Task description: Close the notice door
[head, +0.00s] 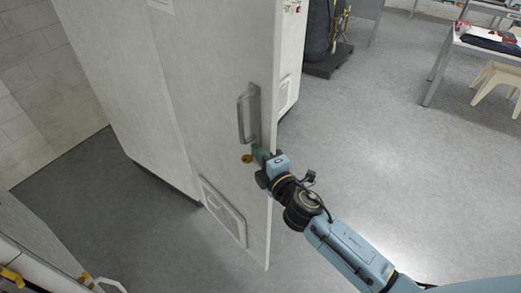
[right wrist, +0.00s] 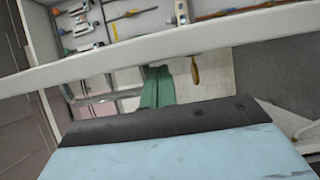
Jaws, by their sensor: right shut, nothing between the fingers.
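The notice door (head: 222,100) is a tall pale-grey panel in the middle of the head view, with a vertical metal bar handle (head: 243,118) near its right edge. It stands at an angle out into the room. A framed vent or plate (head: 223,210) is low on it. My right gripper (head: 258,151) is shut and empty, with its green fingers at the door's free edge just below the handle. In the right wrist view the green fingers (right wrist: 157,87) show just below the pale band of the door's edge (right wrist: 120,57). Whether they touch the door I cannot tell. My left gripper is not in view.
Grey floor (head: 380,150) is clear to the right of the door. A table (head: 440,62) and a cream stool (head: 495,82) stand at the far right. A dark object on a black base (head: 328,62) stands behind the door. Tools hang on a panel (right wrist: 130,25) in the right wrist view.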

